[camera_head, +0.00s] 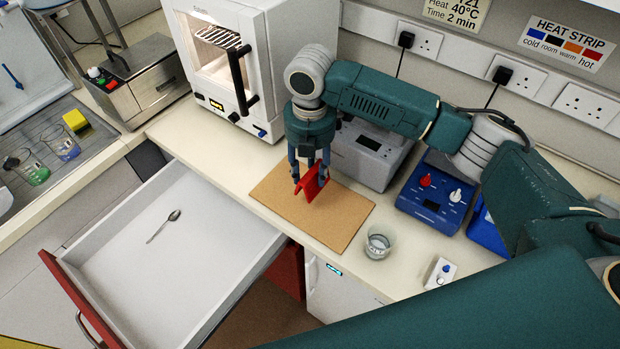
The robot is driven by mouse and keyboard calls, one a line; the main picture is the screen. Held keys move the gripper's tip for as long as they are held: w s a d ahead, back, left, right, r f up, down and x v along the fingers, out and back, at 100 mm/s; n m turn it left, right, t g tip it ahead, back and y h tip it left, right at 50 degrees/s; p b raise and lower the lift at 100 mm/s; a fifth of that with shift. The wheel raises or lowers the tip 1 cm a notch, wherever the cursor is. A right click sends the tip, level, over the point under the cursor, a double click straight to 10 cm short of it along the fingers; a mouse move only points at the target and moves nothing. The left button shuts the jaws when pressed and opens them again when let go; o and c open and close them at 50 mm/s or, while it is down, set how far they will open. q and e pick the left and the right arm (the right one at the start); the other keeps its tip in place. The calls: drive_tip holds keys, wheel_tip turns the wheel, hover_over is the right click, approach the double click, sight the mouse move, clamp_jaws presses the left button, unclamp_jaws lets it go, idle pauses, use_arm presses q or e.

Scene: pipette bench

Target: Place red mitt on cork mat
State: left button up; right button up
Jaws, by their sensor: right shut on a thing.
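The red mitt (313,183) is between the fingers of my right gripper (309,178), which is shut on it and points down. The mitt is tilted and is over the cork mat (340,222), near its middle. I cannot tell whether the mitt's lower edge touches the mat. The cork mat lies flat on the bench, in front of the white oven. My left gripper is not in view.
A glass beaker (379,243) stands beside the mat's right corner. A white oven (230,70) is behind left, and a blue device with knobs (435,193) is to the right. An open drawer (165,255) holding a spoon (163,226) juts out at the left.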

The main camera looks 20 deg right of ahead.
sight(309, 184)
drive_tip(key=shift+a+f, duration=0.15)
drive_tip(key=shift+f, duration=0.55)
wheel_tip(309, 184, down, 4)
drive_tip(key=shift+r+p, duration=0.15)
drive_tip(key=shift+p, duration=0.4)
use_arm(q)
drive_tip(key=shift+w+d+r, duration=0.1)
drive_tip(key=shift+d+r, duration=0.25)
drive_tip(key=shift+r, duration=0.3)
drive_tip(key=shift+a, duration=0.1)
use_arm(e)
drive_tip(key=o, duration=1.2)
